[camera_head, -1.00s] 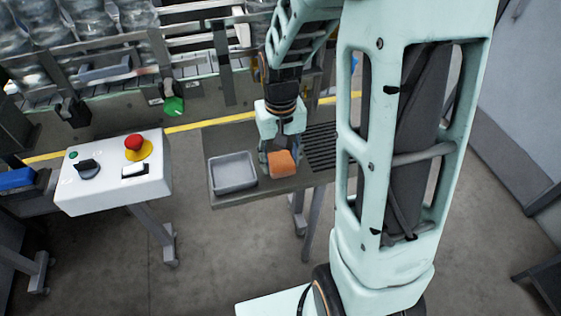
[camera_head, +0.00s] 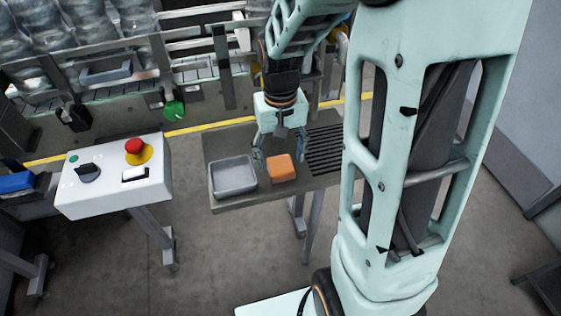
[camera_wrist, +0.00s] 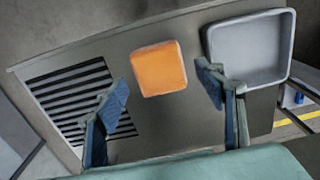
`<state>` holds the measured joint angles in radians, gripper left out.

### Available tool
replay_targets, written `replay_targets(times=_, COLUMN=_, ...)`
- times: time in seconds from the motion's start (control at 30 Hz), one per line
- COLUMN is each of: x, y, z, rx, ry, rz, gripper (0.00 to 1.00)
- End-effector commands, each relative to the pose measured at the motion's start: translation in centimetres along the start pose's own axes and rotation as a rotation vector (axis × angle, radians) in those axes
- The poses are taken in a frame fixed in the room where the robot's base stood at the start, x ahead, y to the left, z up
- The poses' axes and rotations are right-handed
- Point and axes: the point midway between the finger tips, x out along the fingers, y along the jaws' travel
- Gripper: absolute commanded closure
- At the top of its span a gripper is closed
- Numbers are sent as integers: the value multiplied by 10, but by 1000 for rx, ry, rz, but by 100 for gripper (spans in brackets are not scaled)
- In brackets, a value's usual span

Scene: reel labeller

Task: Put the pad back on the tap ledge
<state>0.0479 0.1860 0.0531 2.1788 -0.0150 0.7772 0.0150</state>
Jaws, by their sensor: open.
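The orange pad (camera_head: 281,168) lies flat on the grey ledge (camera_head: 228,139), between a grey tray and a dark slatted grille. In the wrist view the pad (camera_wrist: 158,68) lies beyond my fingertips, with clear space around it. My gripper (camera_head: 277,155) is open and empty, just behind and above the pad. In the wrist view its two blue fingers (camera_wrist: 163,85) stand wide apart and do not touch the pad.
The empty grey tray (camera_head: 233,176) is left of the pad and the slatted grille (camera_head: 324,148) is right of it. A control box (camera_head: 115,174) with a red button stands further left. A conveyor with bottles runs behind.

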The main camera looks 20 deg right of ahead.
Motion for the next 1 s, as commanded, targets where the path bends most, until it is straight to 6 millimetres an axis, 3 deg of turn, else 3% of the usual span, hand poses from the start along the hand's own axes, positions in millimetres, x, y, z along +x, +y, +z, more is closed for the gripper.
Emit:
replay_targets(times=0.2, x=-51, y=0, z=-2, rx=0, ry=7, rz=0, gripper=36)
replay_targets(times=0.4, x=-81, y=0, z=-1, rx=0, ry=4, rz=0, gripper=36)
replay_targets(times=0.6, x=-91, y=0, z=0, rx=0, ry=1, rz=0, gripper=36)
replay_targets(times=1.0, x=-90, y=0, z=0, rx=0, ry=1, rz=0, gripper=36)
